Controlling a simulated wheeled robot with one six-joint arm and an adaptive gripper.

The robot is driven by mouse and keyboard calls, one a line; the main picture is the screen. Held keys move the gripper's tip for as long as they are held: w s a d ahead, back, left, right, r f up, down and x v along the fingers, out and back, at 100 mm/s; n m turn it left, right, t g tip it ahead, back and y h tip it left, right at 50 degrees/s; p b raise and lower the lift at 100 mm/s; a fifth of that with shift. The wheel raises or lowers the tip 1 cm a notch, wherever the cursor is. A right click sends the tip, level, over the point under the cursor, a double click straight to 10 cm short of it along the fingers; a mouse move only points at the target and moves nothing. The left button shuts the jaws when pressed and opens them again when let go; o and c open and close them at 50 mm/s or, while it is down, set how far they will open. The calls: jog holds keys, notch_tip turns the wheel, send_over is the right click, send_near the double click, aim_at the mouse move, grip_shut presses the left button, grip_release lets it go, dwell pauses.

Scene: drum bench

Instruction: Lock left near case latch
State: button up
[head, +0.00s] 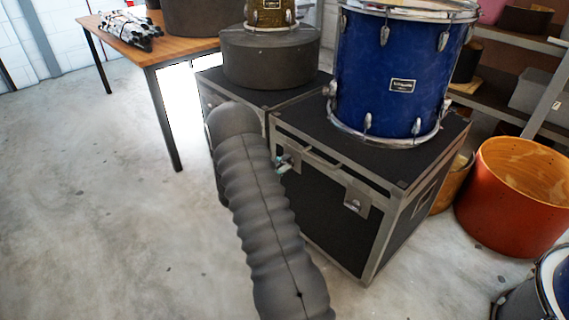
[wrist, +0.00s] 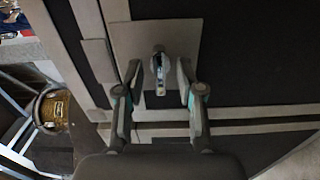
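The black case (head: 325,195) with grey metal edging stands on the floor, and its lid looks down. Its left front latch shows in the wrist view as a small metal piece (wrist: 159,72) on a grey plate (wrist: 185,38). My gripper (wrist: 159,88) is open, with one finger on each side of this latch. I cannot tell whether the fingers touch it. In the head view my gripper (head: 284,163) is mostly hidden by my dark ribbed arm, and this latch is hard to make out. The right front latch (head: 355,198) is in plain view.
A large blue drum (head: 390,75) stands on the case lid. A second case (head: 262,98) behind carries a dark round case (head: 270,58). A wooden table (head: 150,40) is at the back left, and an orange drum shell (head: 510,200) at the right. Floor at left is clear.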

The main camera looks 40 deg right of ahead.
jog(key=shift+d, duration=0.2)
grip_shut()
